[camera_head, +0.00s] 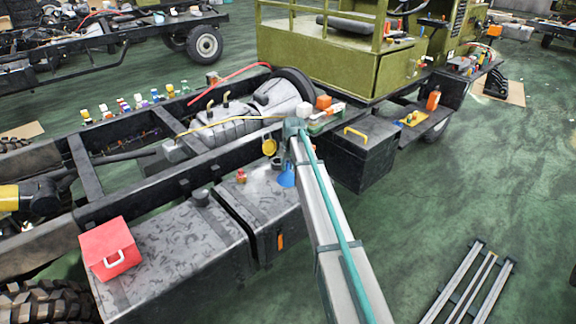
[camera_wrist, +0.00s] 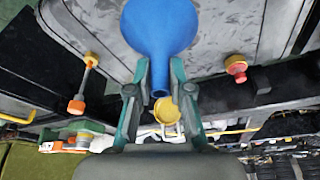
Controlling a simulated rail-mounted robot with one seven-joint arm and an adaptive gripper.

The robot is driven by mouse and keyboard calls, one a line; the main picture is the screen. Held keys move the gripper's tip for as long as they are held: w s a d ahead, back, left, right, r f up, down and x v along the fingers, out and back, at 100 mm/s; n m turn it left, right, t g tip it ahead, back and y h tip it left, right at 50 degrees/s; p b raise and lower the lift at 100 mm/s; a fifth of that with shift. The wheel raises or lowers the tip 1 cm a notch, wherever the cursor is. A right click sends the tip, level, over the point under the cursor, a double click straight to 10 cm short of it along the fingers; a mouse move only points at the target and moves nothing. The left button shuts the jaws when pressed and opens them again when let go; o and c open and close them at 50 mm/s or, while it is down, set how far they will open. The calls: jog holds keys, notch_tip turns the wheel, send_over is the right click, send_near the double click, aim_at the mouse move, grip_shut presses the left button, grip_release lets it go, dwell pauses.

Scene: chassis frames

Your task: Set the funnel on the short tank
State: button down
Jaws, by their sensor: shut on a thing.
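The blue funnel (camera_head: 287,175) is in my gripper, above or beside the right end of the short tank (camera_head: 262,207). In the wrist view the funnel (camera_wrist: 160,30) shows its wide cone toward the top and its narrow spout between the fingers. My gripper (camera_wrist: 160,72) is shut on the funnel near the spout. The short tank (camera_wrist: 235,45) is a grey, mottled box on the chassis side; its top lies behind the funnel. A red knob (camera_wrist: 236,66) stands on it. I cannot tell the funnel's exact height above the tank.
The longer tank (camera_head: 180,250) with a red toolbox (camera_head: 108,248) is to the left. A black box with a yellow handle (camera_head: 360,150) is to the right. A yellow cap (camera_wrist: 165,111) shows beyond the fingers. Bottles line the frame's far side.

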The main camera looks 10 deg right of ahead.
aim_at(289, 172)
jog(key=shift+f+b, duration=1.4)
jog(key=shift+f, duration=1.6)
jog(key=shift+f, duration=0.6)
jog(key=c, duration=1)
grip_release()
jog(key=shift+r, duration=0.1)
jog(key=a+v, duration=0.1)
jog(key=v, duration=1)
jog(key=s+f+m+g+p, duration=0.15)
jog(key=s+f+g, duration=0.25)
jog(key=s+f, duration=2.6)
jog(key=s+f+g, duration=0.2)
jog(key=s+f, duration=0.1)
jog(key=s, duration=1)
jog(key=s+f+g+p, duration=0.1)
jog(key=s+f+g, duration=0.1)
jog(key=s, duration=1.2)
jog(key=s+f+g+p, duration=0.1)
jog(key=s+f, duration=0.3)
jog(key=s, duration=0.9)
jog(key=shift+s+d+g+h, duration=0.2)
jog(key=shift+s+g+h, duration=0.1)
jog(key=shift+g, duration=0.3)
